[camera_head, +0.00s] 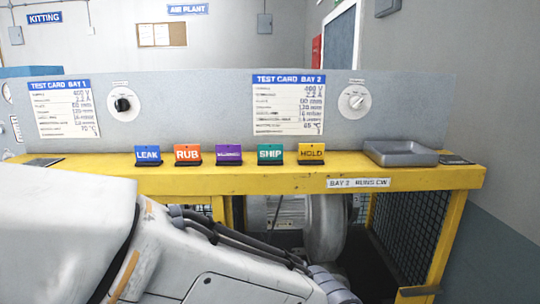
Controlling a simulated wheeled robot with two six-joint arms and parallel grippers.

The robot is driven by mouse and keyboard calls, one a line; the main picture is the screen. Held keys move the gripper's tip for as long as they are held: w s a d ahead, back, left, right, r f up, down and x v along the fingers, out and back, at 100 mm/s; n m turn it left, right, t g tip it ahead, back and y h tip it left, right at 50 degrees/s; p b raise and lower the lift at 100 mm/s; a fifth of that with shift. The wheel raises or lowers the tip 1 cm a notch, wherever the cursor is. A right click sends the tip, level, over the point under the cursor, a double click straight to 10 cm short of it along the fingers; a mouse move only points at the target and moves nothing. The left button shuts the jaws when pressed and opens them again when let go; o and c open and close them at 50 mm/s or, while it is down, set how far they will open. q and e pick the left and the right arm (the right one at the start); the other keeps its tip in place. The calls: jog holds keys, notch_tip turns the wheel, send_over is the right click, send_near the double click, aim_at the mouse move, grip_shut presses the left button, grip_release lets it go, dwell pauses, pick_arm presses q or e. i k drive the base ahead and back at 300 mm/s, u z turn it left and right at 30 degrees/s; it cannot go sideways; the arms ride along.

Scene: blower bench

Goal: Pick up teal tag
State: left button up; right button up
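The teal tag (270,153) reads SHIP and stands upright in a small black holder on the yellow bench shelf. It is fourth in a row of coloured tags, between the purple tag (229,154) and the yellow HOLD tag (311,153). My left arm crosses the lower left of the head view, in front of and below the shelf. Its gripper is out of the frame. My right gripper is not in view.
The blue LEAK tag (147,155) and red RUB tag (188,154) stand left of the purple one. A grey tray (400,153) sits at the shelf's right. A panel with test cards and knobs rises behind. A blower (322,228) sits below the shelf.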

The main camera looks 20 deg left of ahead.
aim_at(268, 154)
jog(key=z, duration=1.2)
jog(key=i, duration=0.45)
jog(key=u, duration=2.15)
